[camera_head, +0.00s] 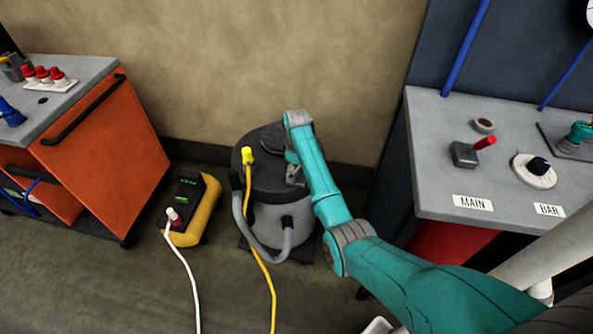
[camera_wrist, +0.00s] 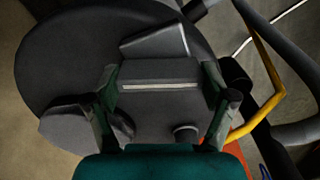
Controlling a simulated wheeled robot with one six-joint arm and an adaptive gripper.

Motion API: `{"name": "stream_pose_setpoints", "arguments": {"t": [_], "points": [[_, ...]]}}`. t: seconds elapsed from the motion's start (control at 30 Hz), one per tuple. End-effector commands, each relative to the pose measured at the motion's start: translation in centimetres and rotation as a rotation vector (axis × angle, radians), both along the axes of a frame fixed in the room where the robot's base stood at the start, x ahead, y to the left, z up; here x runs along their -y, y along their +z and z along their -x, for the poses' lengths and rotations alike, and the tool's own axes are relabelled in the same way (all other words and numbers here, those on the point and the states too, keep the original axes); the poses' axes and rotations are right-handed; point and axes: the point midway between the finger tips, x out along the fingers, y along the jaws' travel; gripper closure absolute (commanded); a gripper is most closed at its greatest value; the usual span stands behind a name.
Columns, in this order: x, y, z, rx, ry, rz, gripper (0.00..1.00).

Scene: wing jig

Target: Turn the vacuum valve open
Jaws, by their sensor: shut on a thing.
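A grey block with a red lever (camera_head: 484,142) sits on the right counter, behind the label MAIN; it looks like a valve, and no label names it as the vacuum valve. The vacuum cleaner (camera_head: 268,190), a drum with a dark lid, stands on the floor by the wall. My gripper (camera_head: 293,172) reaches down onto its lid, partly hidden by my arm. In the wrist view my gripper (camera_wrist: 160,82) has its two fingers on either side of a grey block-like part (camera_wrist: 160,72) on the dark lid (camera_wrist: 70,65), shut on it. That part is hidden in the head view.
A grey hose (camera_head: 250,232) and a yellow cable (camera_head: 262,265) run beside the vacuum. A yellow-black box (camera_head: 205,208) with a white cable stands left of it. An orange cabinet (camera_head: 110,165) is at left. The counter (camera_head: 440,125) holds a white round dial (camera_head: 534,172).

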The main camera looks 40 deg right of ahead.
Motion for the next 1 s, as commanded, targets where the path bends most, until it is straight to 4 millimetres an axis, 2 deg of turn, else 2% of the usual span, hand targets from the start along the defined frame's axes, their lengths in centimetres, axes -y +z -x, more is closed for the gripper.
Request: {"name": "stream_pose_setpoints", "arguments": {"t": [0.43, 1.0], "points": [[-0.03, -0.16, 0.07, -0.001, 0.282, 0.0, 0.52], [-0.03, -0.17, 0.09, -0.002, 0.351, 0.0, 0.52]]}}
